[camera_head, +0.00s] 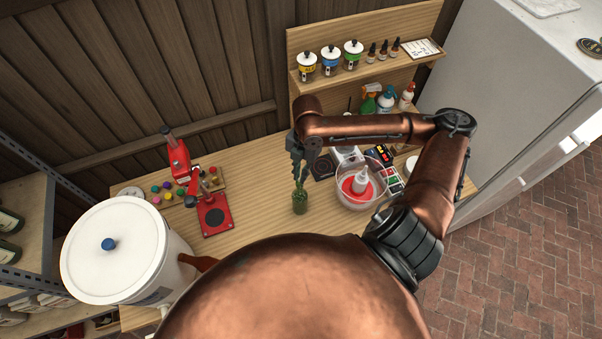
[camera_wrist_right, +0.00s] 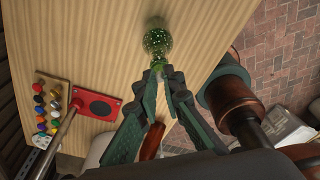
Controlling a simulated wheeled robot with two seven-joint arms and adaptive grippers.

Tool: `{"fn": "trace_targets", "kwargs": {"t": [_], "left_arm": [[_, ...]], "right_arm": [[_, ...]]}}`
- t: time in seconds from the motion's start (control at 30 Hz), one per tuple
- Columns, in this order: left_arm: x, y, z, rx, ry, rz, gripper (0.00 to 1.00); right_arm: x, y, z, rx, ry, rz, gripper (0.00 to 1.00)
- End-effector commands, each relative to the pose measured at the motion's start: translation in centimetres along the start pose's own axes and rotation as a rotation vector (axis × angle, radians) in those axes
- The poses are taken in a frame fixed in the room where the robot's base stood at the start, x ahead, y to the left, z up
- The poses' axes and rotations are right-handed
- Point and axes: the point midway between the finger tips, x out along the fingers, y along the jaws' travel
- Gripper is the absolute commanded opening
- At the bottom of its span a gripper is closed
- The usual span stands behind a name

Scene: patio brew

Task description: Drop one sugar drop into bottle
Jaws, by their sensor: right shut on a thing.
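The green glass bottle (camera_head: 300,204) stands upright on the wooden table, near the middle of the head view. It also shows beyond my fingertips in the right wrist view (camera_wrist_right: 157,42). My right gripper (camera_head: 301,178) points down at the top of the bottle. In the right wrist view its fingertips (camera_wrist_right: 165,70) come close together at the bottle's neck end. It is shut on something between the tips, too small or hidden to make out. I cannot tell whether the tips touch the bottle. I cannot pick out a sugar drop. My left gripper is not in view.
A red capper (camera_head: 181,165) and a board of coloured caps (camera_wrist_right: 46,105) are left of the bottle. A clear bowl (camera_head: 345,197) with red liquid and a white bottle is close on its right. A white bucket (camera_head: 115,250) stands front left. Jars (camera_head: 330,60) line the back shelf.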

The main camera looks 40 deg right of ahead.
Motion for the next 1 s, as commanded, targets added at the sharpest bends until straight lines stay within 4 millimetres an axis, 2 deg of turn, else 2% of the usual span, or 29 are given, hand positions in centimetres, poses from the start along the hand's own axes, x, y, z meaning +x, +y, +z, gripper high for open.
{"fn": "trace_targets", "kwargs": {"t": [0.03, 0.07, 0.33, 0.67, 0.83, 1.0], "left_arm": [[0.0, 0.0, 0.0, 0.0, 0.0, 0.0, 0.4], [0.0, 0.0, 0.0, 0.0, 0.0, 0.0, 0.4], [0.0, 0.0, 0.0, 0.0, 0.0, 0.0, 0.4], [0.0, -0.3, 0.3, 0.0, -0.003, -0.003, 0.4], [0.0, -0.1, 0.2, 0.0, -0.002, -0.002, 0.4], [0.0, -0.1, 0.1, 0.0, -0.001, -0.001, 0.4]], "right_arm": [[0.0, 0.0, 0.0, 0.0, 0.0, 0.0, 0.02], [0.0, 0.0, 0.0, 0.0, 0.0, 0.0, 0.09], [0.0, 0.0, 0.0, 0.0, 0.0, 0.0, 0.28], [-0.3, 0.0, 0.0, 0.0, -0.001, 0.001, 0.28], [-2.5, 0.1, 0.1, 0.0, -0.004, 0.003, 0.28], [-6.1, 0.1, 0.1, 0.0, -0.005, 0.004, 0.28]]}}
